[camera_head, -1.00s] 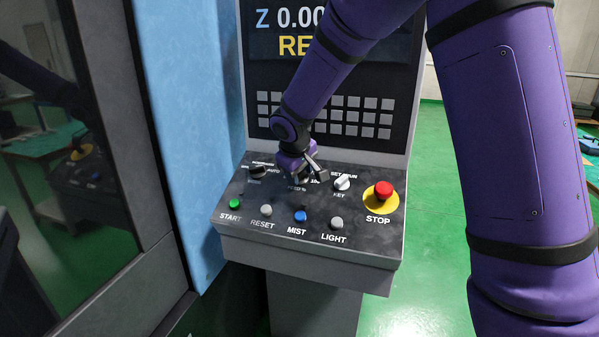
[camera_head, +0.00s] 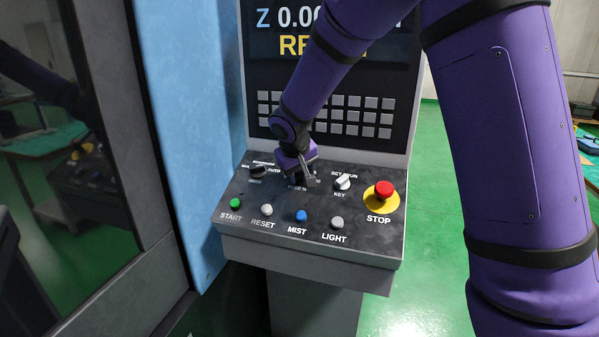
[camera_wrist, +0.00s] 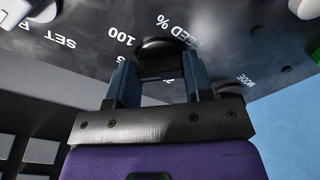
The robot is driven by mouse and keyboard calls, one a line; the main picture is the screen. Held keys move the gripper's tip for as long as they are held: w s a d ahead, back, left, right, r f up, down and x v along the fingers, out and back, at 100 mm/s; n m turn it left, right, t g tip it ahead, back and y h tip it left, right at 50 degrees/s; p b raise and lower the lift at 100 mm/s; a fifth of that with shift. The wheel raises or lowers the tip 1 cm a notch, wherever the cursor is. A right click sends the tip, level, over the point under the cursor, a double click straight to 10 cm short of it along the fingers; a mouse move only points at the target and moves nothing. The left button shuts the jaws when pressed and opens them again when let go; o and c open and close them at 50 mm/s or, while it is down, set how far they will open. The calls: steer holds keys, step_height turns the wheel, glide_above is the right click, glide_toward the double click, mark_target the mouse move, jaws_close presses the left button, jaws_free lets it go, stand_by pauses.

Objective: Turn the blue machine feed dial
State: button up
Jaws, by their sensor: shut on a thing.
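The feed dial (camera_wrist: 157,45) is a dark round knob on the sloping control panel, beside the printed FEED % and 100 marks in the wrist view. My gripper (camera_wrist: 159,72) is shut on it, with one finger on each side. The dial's front is partly hidden by the fingers, and no blue shows on it. In the head view, my gripper (camera_head: 303,180) reaches down to the panel between the mode switch and the key switch, and covers most of the dial.
The mode switch (camera_head: 259,171) is left of my gripper and the white key switch (camera_head: 342,182) right of it. The red STOP button (camera_head: 384,188) stands farther right. START, RESET, MIST (camera_head: 301,216) and LIGHT buttons line the front. A key grid and screen rise behind.

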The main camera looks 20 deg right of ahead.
steer(key=o, duration=0.9)
steer(key=shift+r, duration=0.1)
steer(key=v, duration=1)
steer(key=shift+s+a+r, duration=0.1)
steer(key=shift+s+r, duration=0.05)
steer(key=shift+r, duration=0.15)
steer(key=s+d+r+m+y, duration=0.1)
steer(key=s+d+r, duration=0.15)
steer(key=s, duration=0.55)
steer(key=s+d+r, duration=0.2)
steer(key=s+d, duration=0.2)
steer(key=s, duration=0.4)
steer(key=s+d+r+m+y, duration=0.1)
steer(key=s+d+r, duration=0.2)
steer(key=s, duration=0.5)
steer(key=shift+t+y, duration=0.3)
steer(key=shift+y, duration=0.1)
steer(key=s, duration=0.3)
steer(key=s+f, duration=0.1)
steer(key=s, duration=0.2)
steer(key=s+f, duration=0.1)
steer(key=s, duration=0.2)
